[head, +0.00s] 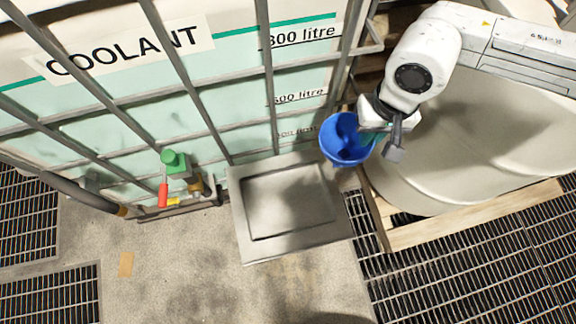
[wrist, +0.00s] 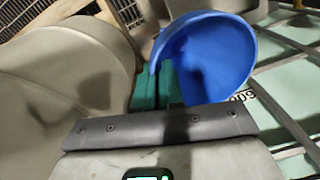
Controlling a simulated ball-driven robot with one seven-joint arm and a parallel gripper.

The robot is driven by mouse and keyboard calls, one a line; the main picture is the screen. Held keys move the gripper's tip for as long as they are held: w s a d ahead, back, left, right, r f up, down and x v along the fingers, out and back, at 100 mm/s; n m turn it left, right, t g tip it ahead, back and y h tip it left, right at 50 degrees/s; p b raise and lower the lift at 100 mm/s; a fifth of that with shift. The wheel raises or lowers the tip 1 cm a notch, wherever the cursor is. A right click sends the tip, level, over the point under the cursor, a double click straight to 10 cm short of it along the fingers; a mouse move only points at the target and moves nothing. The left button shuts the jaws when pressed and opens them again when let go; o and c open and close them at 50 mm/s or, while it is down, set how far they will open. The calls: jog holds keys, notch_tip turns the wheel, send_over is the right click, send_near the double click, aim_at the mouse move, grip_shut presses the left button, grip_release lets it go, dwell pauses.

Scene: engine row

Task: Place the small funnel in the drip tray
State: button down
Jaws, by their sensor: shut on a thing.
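The small funnel (head: 341,141) is blue and hangs in the air at the right of the drip tray, beside the coolant tank. It also shows in the wrist view (wrist: 208,58), with its wide mouth facing the camera. My gripper (head: 376,133) is shut on the funnel's right side in the head view; its teal fingertips (wrist: 158,86) show against the blue wall. The drip tray (head: 243,238) is a grey square tray with a shallow recess, on the floor in front of the tank. Its recess looks empty, with a shadow across it. The funnel's spout is hidden.
The caged coolant tank (head: 120,100) stands behind the tray. A large beige rounded object (head: 470,130) on a wooden pallet (head: 470,218) is at the right.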

jog(key=s+a+f+n+y+b, duration=0.15)
jog(key=s+f+b, duration=0.25)
jog(key=s+b, duration=0.55)
jog(key=s+a+f+n+b, duration=0.15)
jog(key=s+f+b, duration=0.35)
jog(key=b, duration=0.7)
jog(key=w+a+f+b, duration=0.3)
jog(key=w+a+f, duration=0.5)
jog(key=w+f, duration=0.2)
jog(key=shift+w+a+f, duration=0.15)
jog(key=shift+a+f, duration=0.25)
jog(key=shift+f, duration=0.35)
jog(key=shift+f+b, duration=0.2)
jog(key=shift+b, duration=0.25)
jog(key=c, duration=1.3)
grip_release()
jog(key=shift+o, duration=0.2)
jog(key=shift+r, duration=0.15)
